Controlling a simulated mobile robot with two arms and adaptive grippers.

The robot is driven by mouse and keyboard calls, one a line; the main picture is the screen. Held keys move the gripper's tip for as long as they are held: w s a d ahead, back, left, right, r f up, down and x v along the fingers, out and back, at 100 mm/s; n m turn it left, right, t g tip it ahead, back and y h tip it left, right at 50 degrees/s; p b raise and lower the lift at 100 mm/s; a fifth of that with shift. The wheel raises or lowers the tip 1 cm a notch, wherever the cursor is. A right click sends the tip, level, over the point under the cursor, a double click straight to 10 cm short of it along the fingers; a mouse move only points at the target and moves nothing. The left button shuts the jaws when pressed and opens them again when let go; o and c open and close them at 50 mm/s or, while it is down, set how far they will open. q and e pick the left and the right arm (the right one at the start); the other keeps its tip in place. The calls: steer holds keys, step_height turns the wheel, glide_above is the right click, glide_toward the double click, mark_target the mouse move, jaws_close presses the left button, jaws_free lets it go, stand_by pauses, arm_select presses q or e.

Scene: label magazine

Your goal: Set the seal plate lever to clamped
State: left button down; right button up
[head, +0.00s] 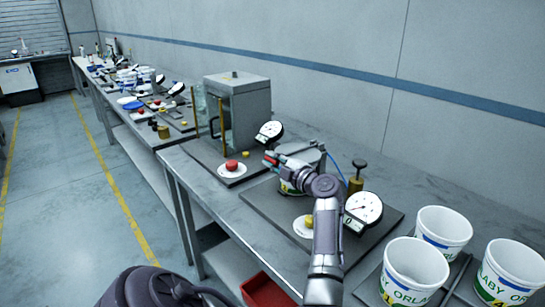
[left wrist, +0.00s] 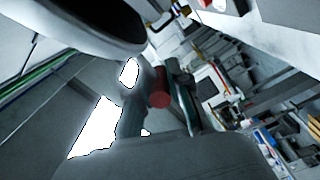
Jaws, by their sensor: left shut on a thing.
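The seal plate station (head: 313,152) has a round grey top with a pale green-lettered tub below it, partly hidden by my left arm. My left gripper (head: 271,159) is at the left side of this round top, shut on a small red lever handle (head: 267,162). In the left wrist view the red handle (left wrist: 159,92) shows between the fingers of the left gripper (left wrist: 155,95). The lever's arm is mostly hidden, so I cannot tell its exact angle. My right gripper is not in view.
A dial gauge (head: 363,209), a brass weight (head: 356,178) and a yellow button (head: 308,221) stand close to my left arm. Lettered tubs (head: 443,228) stand at the right. A red button (head: 232,166) and a grey cabinet (head: 245,105) are to the left.

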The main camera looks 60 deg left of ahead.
arm_select(q)
steer(key=c, duration=1.1)
jaws_free()
steer(key=shift+f, duration=0.1)
steer(key=d, duration=0.7)
steer(key=shift+w+d, duration=0.2)
steer(key=shift+w, duration=0.25)
